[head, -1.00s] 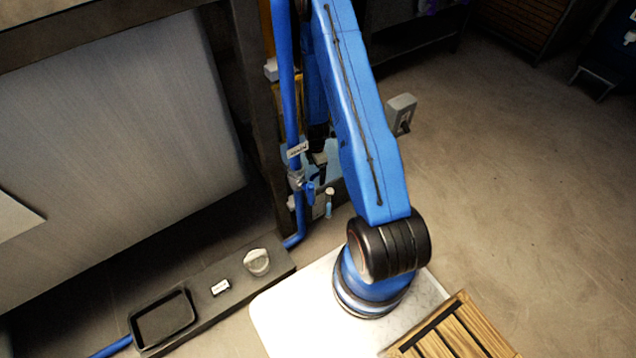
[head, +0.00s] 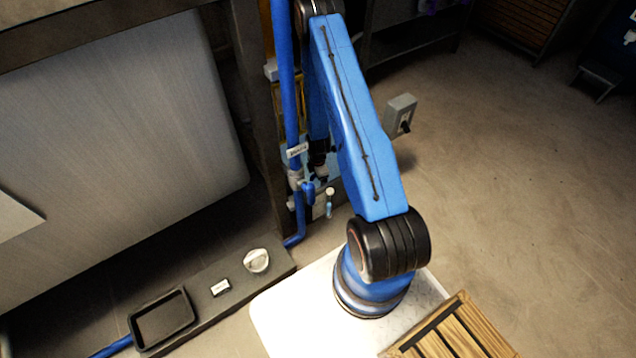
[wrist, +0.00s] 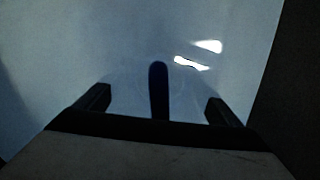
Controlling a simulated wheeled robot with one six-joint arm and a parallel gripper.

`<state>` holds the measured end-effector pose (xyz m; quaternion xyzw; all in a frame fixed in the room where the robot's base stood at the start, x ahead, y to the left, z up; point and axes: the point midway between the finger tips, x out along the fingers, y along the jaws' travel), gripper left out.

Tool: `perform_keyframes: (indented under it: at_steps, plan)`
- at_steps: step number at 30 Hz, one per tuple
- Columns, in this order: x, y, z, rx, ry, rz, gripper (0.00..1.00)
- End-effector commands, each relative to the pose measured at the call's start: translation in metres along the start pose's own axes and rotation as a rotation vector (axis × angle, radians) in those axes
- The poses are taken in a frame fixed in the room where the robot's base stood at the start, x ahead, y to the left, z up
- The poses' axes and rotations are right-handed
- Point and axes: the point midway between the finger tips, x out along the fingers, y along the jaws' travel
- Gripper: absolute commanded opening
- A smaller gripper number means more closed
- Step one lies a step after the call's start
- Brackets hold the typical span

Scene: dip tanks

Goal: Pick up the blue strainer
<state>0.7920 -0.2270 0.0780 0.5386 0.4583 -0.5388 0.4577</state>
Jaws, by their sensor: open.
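In the wrist view, a dark blue upright bar (wrist: 157,76), apparently the handle of the blue strainer, stands between the two black fingers of my gripper (wrist: 158,97). The fingers are open, with a gap on each side of the bar. A faint round outline shows around the bar, but the rest of the strainer is too dim to make out. In the head view, my gripper (head: 319,176) is small and dark beside the blue pipe, partly hidden by my arm. I cannot make out the strainer there.
A pale bluish surface with bright reflections fills much of the wrist view. In the head view, a vertical blue pipe (head: 287,90) stands close left of my arm. A grey ledge (head: 205,305) carries a knob and a black tray (head: 163,318). A wooden crate (head: 455,335) is at lower right.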

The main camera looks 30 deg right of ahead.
Motion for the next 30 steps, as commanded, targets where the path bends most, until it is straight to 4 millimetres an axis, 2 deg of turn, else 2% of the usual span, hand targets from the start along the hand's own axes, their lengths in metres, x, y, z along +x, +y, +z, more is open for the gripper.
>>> perform_keyframes:
  at_steps: [5, 6, 11, 12, 22, 26, 30]
  plan:
    - [0.0, 0.0, 0.0, 0.0, 0.0, 0.001, 0.88]
    - [0.0, 0.0, 0.0, 0.0, 0.0, 0.001, 0.83]
    - [0.0, 0.0, 0.0, 0.0, 0.0, 0.0, 0.45]
    - [0.0, 0.0, 0.0, 0.0, 0.0, 0.0, 0.42]
    - [-0.004, 0.001, 0.0, 0.0, 0.0, 0.001, 0.42]
    - [-0.017, 0.001, 0.0, 0.0, 0.0, 0.002, 0.42]
    - [-0.039, 0.002, 0.0, 0.001, 0.0, 0.003, 0.42]
